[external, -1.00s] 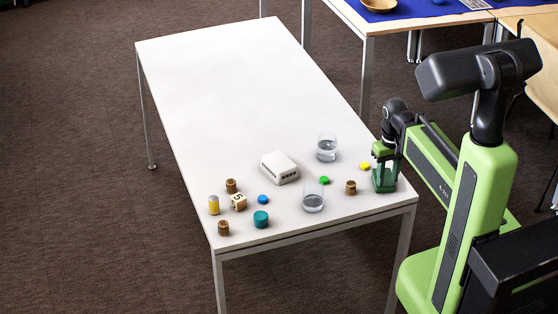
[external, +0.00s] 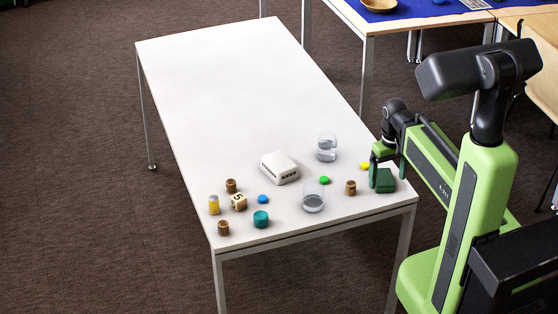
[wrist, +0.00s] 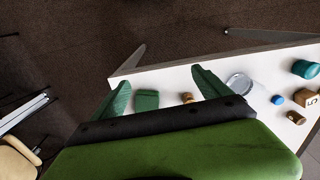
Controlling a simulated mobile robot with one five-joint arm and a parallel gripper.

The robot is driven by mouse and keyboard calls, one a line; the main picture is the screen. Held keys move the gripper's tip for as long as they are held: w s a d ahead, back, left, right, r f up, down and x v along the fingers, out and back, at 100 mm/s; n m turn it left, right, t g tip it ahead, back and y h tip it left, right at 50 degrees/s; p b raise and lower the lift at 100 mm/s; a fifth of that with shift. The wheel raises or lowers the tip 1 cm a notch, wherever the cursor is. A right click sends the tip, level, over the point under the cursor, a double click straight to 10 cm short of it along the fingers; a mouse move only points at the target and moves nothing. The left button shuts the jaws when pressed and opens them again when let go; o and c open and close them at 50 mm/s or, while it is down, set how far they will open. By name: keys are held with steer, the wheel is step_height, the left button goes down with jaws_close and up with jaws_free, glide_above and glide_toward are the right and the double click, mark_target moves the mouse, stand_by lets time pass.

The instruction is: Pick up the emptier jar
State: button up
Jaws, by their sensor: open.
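Two clear glass jars with some clear liquid stand upright on the white table. The far jar (external: 327,148) is right of the white box. The near jar (external: 313,199) is closer to the front edge. Both look partly filled; I cannot tell clearly which holds less. One jar (wrist: 240,84) shows in the wrist view, just right of the right finger. My gripper (external: 382,163) is at the table's right edge, right of both jars and apart from them. In the wrist view its fingers (wrist: 158,78) are spread, with nothing held between them.
A dark green block (external: 386,181) sits below my gripper. A cork (external: 350,188), a green disc (external: 324,180) and a yellow disc (external: 364,166) lie near the jars. A white box (external: 280,168) stands left. Several small objects sit at front left. The table's far half is clear.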

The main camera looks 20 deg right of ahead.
steer(key=w+a+r+n+p, duration=0.1)
steer(key=w+a+n, duration=0.1)
steer(key=w+n, duration=0.5)
step_height(320, 180, up, 7)
steer(key=n+p, duration=0.7)
steer(key=n, duration=0.2)
glide_above(314, 192)
steer(key=w, duration=0.3)
steer(key=f+b, duration=1.1)
steer(key=d+f+b, duration=0.1)
steer(key=f+b, duration=0.5)
steer(key=shift+s+f+b, duration=0.1)
steer(key=shift+f+b, duration=0.2)
steer(key=shift+r, duration=0.2)
steer(key=c, duration=1.7)
